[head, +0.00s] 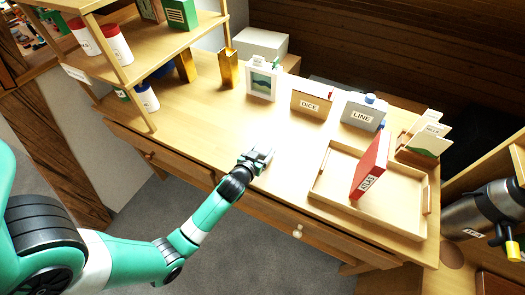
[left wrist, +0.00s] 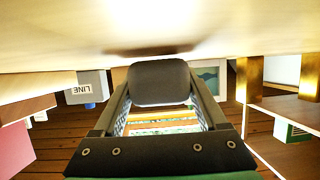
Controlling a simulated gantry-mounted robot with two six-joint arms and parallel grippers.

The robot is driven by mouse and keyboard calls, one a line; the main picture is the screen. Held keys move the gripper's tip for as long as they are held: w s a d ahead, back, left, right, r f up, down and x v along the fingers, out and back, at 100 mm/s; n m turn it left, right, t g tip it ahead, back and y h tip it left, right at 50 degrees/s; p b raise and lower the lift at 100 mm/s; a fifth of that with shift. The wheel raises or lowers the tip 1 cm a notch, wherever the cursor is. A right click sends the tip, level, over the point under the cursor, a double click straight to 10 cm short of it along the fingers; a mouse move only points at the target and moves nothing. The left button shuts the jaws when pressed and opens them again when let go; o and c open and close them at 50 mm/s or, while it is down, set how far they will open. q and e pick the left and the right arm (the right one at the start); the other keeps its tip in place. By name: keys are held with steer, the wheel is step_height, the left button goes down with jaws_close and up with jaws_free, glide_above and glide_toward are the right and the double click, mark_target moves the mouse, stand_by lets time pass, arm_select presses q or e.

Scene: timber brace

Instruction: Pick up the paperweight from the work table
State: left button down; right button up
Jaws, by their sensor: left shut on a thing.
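My left gripper (head: 258,158) is over the front part of the work table (head: 210,130), left of the wooden tray. In the left wrist view its two fingers (left wrist: 160,108) are closed on a dark grey, rounded block, which appears to be the paperweight (left wrist: 160,82). The block fills the space between the fingertips, close to the pale table surface. I cannot tell whether it touches the table. In the head view the block can hardly be told from the grey gripper. My right gripper is in neither view.
The wooden tray (head: 318,190) holds a red ATLAS book (head: 370,165). Along the back stand a picture frame (head: 262,83), a DICE box (head: 311,103) and a LINE box (head: 362,114). A shelf unit (head: 130,72) stands at left. The table's middle is clear.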

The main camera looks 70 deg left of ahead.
mark_target(263, 148)
arm_select(q)
step_height(263, 148, up, 3)
steer(key=shift+r+p, duration=0.2)
steer(key=shift+p, duration=0.6)
steer(key=s+d+r+p, duration=0.5)
steer(key=d+r+p, duration=0.4)
steer(key=d, duration=0.4)
